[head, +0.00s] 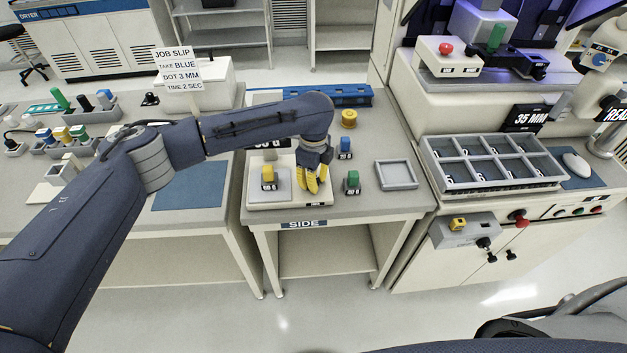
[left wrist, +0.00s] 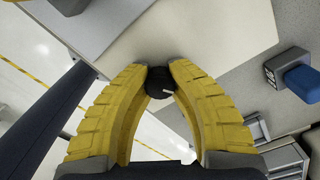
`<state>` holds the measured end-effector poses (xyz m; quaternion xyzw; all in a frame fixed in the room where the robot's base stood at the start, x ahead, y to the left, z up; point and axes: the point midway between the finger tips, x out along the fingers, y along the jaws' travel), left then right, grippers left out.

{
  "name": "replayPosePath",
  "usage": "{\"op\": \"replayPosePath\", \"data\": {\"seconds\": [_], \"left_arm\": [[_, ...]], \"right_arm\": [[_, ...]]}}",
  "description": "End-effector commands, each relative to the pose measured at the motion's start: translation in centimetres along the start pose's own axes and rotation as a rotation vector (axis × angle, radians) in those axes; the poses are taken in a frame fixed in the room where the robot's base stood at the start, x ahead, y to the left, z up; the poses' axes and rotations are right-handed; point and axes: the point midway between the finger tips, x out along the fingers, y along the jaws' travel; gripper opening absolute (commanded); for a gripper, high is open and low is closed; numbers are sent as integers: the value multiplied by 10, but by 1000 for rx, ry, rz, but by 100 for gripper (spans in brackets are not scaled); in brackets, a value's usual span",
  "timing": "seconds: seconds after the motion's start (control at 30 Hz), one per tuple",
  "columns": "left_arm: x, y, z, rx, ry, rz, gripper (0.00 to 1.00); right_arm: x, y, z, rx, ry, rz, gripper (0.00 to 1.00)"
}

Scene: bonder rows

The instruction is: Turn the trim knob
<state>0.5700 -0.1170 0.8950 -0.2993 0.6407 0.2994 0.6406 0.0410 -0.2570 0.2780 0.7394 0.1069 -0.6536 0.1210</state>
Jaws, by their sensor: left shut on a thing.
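The trim knob is a small black round knob with a white mark, seen in the left wrist view (left wrist: 159,82). It sits on a pale scale-like box (head: 291,200) on the side table. My left gripper (head: 312,184), with yellow ridged fingers, points down at the front right of that box. In the left wrist view its fingertips (left wrist: 158,80) are shut on the knob, one on each side. In the head view the fingers hide the knob. My right gripper is not in view.
A yellow-topped block (head: 268,177) stands on the box's grey plate. Blue (head: 345,147) and green (head: 353,182) blocks stand close by on the right, beside an empty grey tray (head: 396,175). A yellow round thing (head: 349,118) is behind. A compartment tray (head: 492,163) stands farther right.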

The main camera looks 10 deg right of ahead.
Motion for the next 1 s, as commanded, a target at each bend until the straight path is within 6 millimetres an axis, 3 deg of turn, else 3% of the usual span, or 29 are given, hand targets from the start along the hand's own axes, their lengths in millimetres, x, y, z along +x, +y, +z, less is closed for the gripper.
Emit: {"op": "replayPosePath", "data": {"seconds": [0.07, 0.1, 0.37, 0.73, 1.0], "left_arm": [[0, 0, 1, -1, -2, -1, 0], [0, 0, 1, -1, -2, -1, 23], [0, 0, 1, -1, -1, 0, 52], [-8, -1, 1, 0, -2, -2, 52], [-50, -1, 1, 1, -3, -3, 52]], "right_arm": [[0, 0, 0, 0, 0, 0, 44], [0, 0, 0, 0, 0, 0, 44], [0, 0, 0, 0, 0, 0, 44], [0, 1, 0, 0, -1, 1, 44], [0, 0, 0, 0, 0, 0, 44]]}}
